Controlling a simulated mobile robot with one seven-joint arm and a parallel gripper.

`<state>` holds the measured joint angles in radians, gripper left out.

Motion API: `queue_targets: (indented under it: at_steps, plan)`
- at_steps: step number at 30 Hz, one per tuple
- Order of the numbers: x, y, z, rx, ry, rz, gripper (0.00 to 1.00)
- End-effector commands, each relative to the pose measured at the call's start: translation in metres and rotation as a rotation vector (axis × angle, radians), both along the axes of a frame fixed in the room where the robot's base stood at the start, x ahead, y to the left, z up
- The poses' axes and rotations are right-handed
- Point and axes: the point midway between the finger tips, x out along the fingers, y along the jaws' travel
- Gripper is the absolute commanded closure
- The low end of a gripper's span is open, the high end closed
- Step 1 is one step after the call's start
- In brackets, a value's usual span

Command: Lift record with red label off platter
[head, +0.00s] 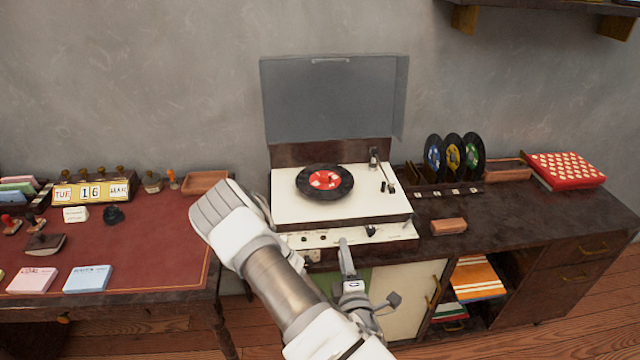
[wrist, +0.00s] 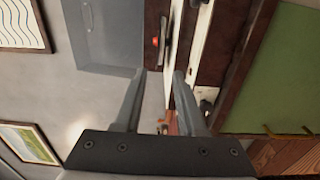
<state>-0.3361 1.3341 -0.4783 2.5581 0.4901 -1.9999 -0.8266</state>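The black record with a red label (head: 340,188) lies flat on the turntable's platter, which it hides. The record player (head: 380,208) is cream-topped, with its clear grey lid (head: 333,100) raised. Its tonearm (head: 381,172) is to the right of the record. My gripper (head: 369,270) is in front of the player and lower in the picture, apart from the record. In the wrist view its two fingers (wrist: 160,75) are spread with nothing between them. There the record (wrist: 163,40) shows nearly edge-on, beyond the fingertips.
Several records (head: 433,158) stand in a rack at right, near a red patterned box (head: 566,169). A small brown block (head: 448,226) lies right of the player. A red-topped desk (head: 150,235) with a calendar (head: 92,193) stands at left. A shelf overhangs at upper right.

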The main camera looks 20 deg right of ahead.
Motion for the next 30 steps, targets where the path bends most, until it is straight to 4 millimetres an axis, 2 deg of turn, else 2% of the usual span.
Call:
queue_targets:
  at_steps: [20,27,30]
  plan:
    - [0.046,-0.012,-0.005,-0.007,-0.005,0.007,0.60]
    - [0.092,-0.026,0.001,-0.007,-0.004,0.007,0.60]
    - [0.106,-0.030,0.001,-0.007,-0.004,0.006,0.60]
